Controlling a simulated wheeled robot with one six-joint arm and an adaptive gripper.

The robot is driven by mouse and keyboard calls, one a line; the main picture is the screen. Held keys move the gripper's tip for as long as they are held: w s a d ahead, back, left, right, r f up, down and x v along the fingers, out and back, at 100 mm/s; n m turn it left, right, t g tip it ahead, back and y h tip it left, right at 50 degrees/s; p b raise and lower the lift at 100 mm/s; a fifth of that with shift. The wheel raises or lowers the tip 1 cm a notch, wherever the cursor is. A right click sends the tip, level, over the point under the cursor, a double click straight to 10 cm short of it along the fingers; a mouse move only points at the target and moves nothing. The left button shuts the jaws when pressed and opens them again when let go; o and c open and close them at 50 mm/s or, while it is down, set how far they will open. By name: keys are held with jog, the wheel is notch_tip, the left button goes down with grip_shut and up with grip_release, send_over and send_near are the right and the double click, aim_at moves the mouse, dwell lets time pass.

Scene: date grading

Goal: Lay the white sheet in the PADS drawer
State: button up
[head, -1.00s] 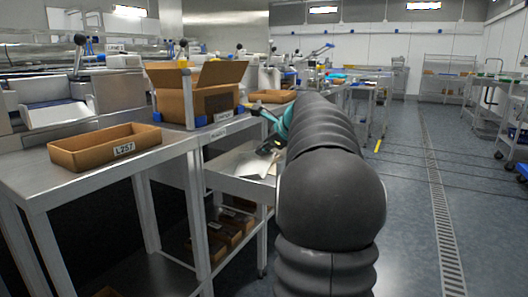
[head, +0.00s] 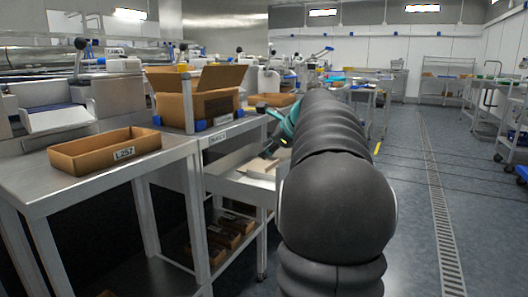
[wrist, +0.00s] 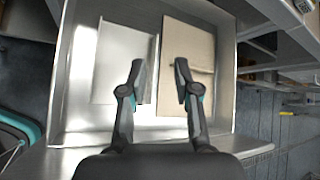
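The open metal drawer (head: 238,187) sticks out under the bench; in the wrist view its tray (wrist: 76,100) fills the middle. The white sheet (wrist: 115,62) lies on the left part of the drawer floor, and appears flat. A tan sheet or pad (wrist: 203,45) lies beside it on the right. My gripper (wrist: 160,74) is open and empty above the drawer, its fingers over the inner edges of the two sheets. In the head view my gripper (head: 272,147) is over the drawer, partly hidden by my arm.
An open cardboard box (head: 180,108) stands on the bench above the drawer. A shallow tan tray marked L257 (head: 105,152) sits on the nearer bench (head: 110,190). Several brown boxes (head: 230,232) are on the shelf below.

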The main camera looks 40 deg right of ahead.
jog(key=p+v, duration=0.1)
jog(key=v, duration=0.8)
jog(key=shift+a, duration=0.1)
jog(key=s+a+f+n+g, duration=0.1)
jog(key=a+f+n, duration=0.25)
jog(key=a, duration=0.45)
jog(key=s+a+f+n+g, duration=0.15)
jog(key=a+n, duration=0.25)
jog(key=a, duration=0.4)
jog(key=s+a+f+n, duration=0.2)
jog(key=a+f+n, duration=0.15)
jog(key=a, duration=0.35)
jog(key=s+a+f+n+g, duration=0.2)
jog(key=s+a+f+n, duration=1.1)
jog(key=s+f+n, duration=0.2)
jog(key=shift+n, duration=0.9)
jog(key=shift+s+d, duration=0.1)
jog(key=shift+d, duration=0.1)
